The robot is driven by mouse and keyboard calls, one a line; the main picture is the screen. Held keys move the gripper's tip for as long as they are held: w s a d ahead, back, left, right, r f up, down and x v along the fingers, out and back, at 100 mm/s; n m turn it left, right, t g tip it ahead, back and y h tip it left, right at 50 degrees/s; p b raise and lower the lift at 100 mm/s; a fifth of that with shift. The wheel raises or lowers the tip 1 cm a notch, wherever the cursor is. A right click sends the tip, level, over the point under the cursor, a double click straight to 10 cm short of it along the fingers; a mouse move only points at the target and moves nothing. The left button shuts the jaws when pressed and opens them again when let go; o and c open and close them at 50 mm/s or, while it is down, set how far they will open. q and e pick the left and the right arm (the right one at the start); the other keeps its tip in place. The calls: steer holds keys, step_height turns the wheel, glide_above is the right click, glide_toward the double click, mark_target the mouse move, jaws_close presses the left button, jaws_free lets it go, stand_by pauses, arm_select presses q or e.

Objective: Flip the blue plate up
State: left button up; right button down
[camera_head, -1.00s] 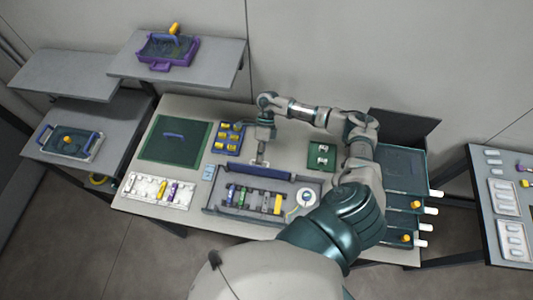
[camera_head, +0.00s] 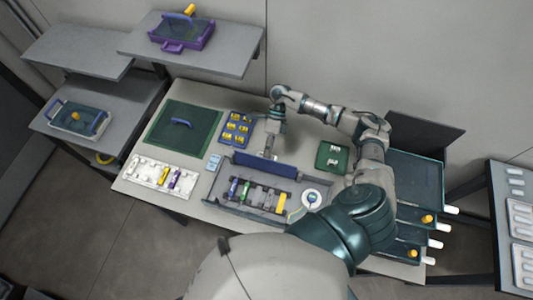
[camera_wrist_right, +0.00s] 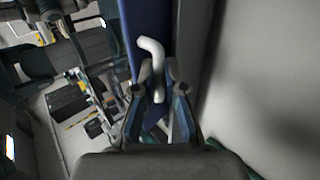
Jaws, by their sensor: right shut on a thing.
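The blue plate (camera_head: 265,165) stands raised along the back edge of the grey splicing tray (camera_head: 222,192) in the head view. In the wrist view the plate (camera_wrist_right: 150,22) is a blue strip at the top middle, with a bent silver handle (camera_wrist_right: 154,58) in front of it. My right gripper (camera_head: 268,153) reaches down from behind the plate. In the wrist view my right gripper (camera_wrist_right: 156,88) has its two fingers closed around the handle's lower part. My left gripper is not in view.
Drawers (camera_head: 415,180) stand at the right.

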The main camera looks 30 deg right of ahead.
steer(key=c, duration=1.3)
jaws_free()
steer(key=shift+w+d+f+h, duration=0.2)
steer(key=shift+d+f+h, duration=0.1)
steer(key=shift+d+f, duration=0.35)
steer(key=shift+c, duration=0.2)
steer(key=shift+o, duration=0.6)
steer(key=shift+w+d+f, duration=0.1)
steer(key=shift+w+d, duration=0.3)
steer(key=shift+s, duration=0.1)
steer(key=shift+r, duration=0.2)
steer(key=shift+a, duration=0.25)
steer(key=v, duration=1.2)
